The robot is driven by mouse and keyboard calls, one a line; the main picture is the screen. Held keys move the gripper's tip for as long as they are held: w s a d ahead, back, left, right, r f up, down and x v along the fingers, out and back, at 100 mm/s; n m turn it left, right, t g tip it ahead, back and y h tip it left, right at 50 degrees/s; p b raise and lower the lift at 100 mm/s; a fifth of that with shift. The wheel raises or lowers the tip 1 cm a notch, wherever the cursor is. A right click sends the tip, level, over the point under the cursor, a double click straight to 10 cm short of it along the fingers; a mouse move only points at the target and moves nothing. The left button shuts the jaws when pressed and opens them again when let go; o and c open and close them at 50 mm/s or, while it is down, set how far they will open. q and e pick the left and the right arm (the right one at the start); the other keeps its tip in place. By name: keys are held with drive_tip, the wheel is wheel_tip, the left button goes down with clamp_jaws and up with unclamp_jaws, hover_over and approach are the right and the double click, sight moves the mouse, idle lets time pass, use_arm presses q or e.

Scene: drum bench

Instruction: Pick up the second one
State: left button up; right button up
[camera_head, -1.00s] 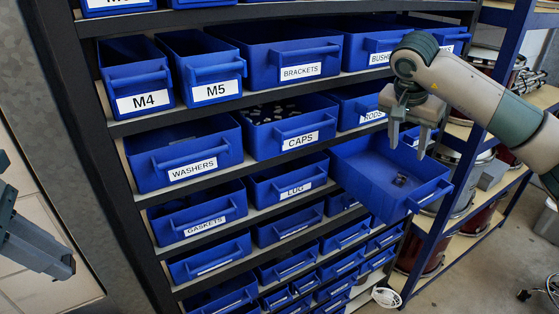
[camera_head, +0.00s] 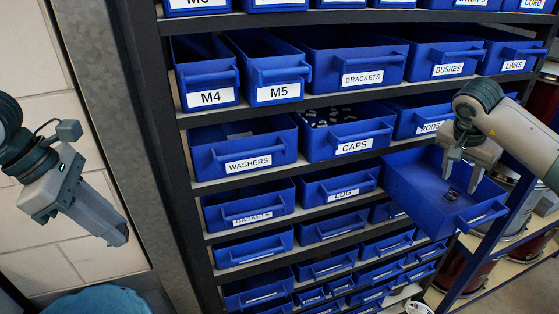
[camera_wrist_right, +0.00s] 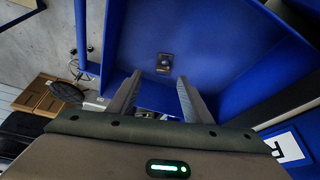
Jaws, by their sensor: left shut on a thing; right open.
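A small dark part (camera_head: 450,196) with a brownish edge lies on the floor of a pulled-out blue drawer (camera_head: 410,189). In the right wrist view the part (camera_wrist_right: 164,62) lies just beyond the fingertips, near the middle. My right gripper (camera_head: 459,178) is open and empty, pointing down over the drawer, apart from the part. Its two fingers (camera_wrist_right: 159,78) also show in the right wrist view. My left gripper (camera_head: 121,236) is at the far left, away from the shelf, with its fingers closed together. What it holds is too small or hidden to make out.
A dark rack holds rows of blue bins, labelled M4 (camera_head: 207,82), M5, BRACKETS, WASHERS (camera_head: 243,150), CAPS (camera_head: 345,135) and others. The RODS bin (camera_head: 420,122) sits just above the open drawer. Drum shelving stands at right. A rack post separates my left gripper from the bins.

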sight(454, 191)
use_arm(q)
drive_tip(key=shift+r, duration=0.1)
use_arm(e)
drive_tip(key=shift+d+f, duration=0.1)
drive_tip(key=shift+f, duration=0.05)
use_arm(q)
drive_tip(key=shift+a, duration=0.1)
drive_tip(key=shift+r+p, duration=0.75)
drive_tip(key=shift+p, duration=0.05)
use_arm(e)
drive_tip(key=shift+w+d+f, duration=0.15)
drive_tip(key=shift+w+f, duration=0.2)
drive_tip(key=shift+f, duration=0.2)
use_arm(q)
drive_tip(key=shift+r+p, duration=0.85)
drive_tip(key=shift+r, duration=0.05)
use_arm(e)
drive_tip(key=x, duration=0.2)
drive_tip(key=shift+w+f, duration=0.3)
drive_tip(key=shift+f, duration=0.05)
use_arm(q)
drive_tip(key=shift+r, duration=0.1)
use_arm(e)
drive_tip(key=shift+w+d+f, duration=0.1)
drive_tip(key=shift+d+f, duration=0.05)
drive_tip(key=shift+f, duration=0.4)
